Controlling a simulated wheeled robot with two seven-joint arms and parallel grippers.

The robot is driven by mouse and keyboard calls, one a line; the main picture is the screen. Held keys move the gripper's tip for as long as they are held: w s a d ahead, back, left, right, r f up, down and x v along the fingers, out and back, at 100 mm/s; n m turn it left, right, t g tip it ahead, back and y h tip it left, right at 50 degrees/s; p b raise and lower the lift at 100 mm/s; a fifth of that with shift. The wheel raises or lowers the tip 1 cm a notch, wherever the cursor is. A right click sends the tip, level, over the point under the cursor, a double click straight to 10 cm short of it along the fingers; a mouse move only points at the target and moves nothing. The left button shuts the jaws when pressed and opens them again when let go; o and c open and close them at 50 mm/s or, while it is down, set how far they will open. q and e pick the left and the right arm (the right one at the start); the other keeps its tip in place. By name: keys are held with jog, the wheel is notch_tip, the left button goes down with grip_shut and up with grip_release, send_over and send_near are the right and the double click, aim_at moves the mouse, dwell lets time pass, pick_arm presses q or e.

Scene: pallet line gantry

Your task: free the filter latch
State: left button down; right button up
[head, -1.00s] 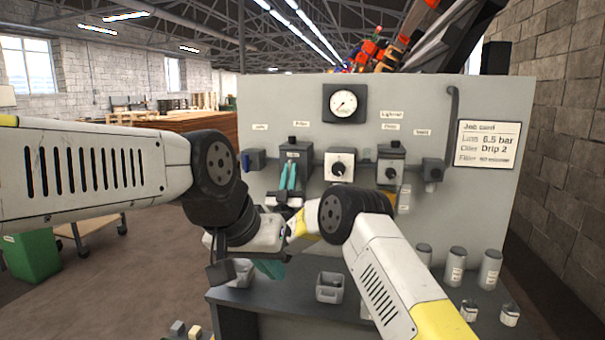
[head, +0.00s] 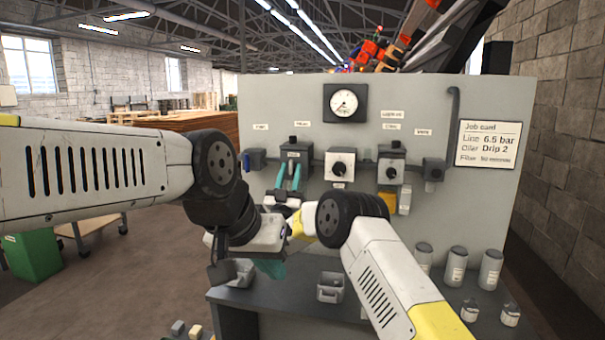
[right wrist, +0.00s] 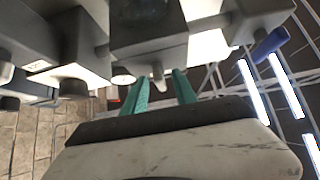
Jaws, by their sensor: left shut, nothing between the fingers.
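The filter unit (head: 294,153), a dark box with a black knob on top, is mounted on the grey panel under a small label. In the right wrist view its underside (right wrist: 148,45) fills the upper middle, with a small pale tab (right wrist: 158,74) sticking down, seemingly the latch. My right gripper (head: 288,176) has its teal fingers apart just below the filter. In the wrist view its fingertips (right wrist: 158,82) stand either side of the tab, with gaps showing. My left gripper (head: 270,268) is low, over the bench's left end, shut and empty, partly hidden by its wrist.
The panel carries a gauge (head: 345,102), a white-faced dial unit (head: 340,165), an oiler (head: 391,168) and a blue-handled valve (head: 254,160). A job card (head: 488,145) hangs right. A grey bin (head: 331,287) and several canisters (head: 457,266) stand on the bench (head: 285,300).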

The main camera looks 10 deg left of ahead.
jog(key=v, duration=0.7)
jog(key=shift+s+f, duration=0.3)
